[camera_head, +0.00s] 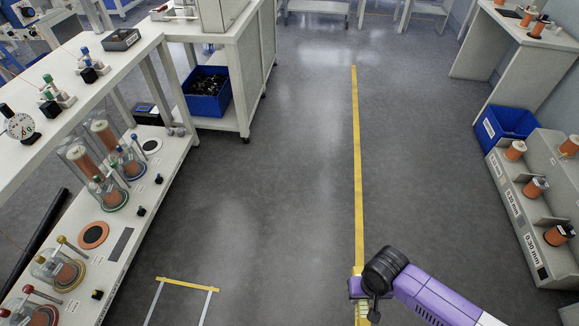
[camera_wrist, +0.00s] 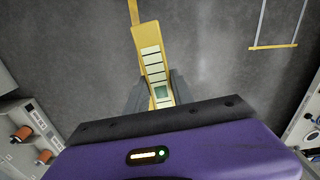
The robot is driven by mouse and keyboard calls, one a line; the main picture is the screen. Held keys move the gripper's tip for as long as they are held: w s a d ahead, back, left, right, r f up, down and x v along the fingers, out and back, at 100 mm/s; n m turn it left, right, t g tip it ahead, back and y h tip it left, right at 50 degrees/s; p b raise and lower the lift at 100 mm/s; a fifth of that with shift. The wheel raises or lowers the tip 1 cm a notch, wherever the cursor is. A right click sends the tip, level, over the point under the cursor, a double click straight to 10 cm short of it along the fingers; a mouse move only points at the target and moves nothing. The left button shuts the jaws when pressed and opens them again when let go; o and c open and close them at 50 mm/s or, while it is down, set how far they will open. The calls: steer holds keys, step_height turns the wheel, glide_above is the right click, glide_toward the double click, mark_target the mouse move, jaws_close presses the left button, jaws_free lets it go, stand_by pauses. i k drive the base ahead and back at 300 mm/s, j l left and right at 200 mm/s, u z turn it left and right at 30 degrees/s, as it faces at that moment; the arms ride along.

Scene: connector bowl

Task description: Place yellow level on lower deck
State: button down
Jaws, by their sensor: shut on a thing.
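The yellow level (camera_wrist: 150,58) is a long yellow bar with pale and green windows, held between the dark fingers of my gripper (camera_wrist: 152,95) in the wrist view. In the head view, the level (camera_head: 362,310) shows only in part at the bottom edge, beside my black and purple wrist, above the floor. My gripper is shut on it. The lower deck (camera_head: 100,266) is the white lower shelf of the bench at the left, well apart from my gripper. It carries several glass jars with copper coils and coloured knobs.
The upper deck (camera_head: 110,70) overhangs part of the lower deck. A blue bin (camera_head: 207,106) stands under the back-left table. Another blue bin (camera_head: 508,122) and a coil rack (camera_head: 505,185) stand at the right. The grey floor between is clear, with yellow tape (camera_head: 357,170).

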mark_target(121, 244)
steer(key=i+u, duration=0.2)
steer(key=i, duration=0.35)
steer(key=i+u, duration=0.2)
steer(key=i, duration=0.35)
steer(key=i+l+u, duration=0.2)
steer(key=i, duration=0.3)
steer(key=i+u, duration=0.8)
steer(key=i+l+u, duration=0.35)
steer(key=j+u, duration=0.1)
steer(key=u, duration=1.35)
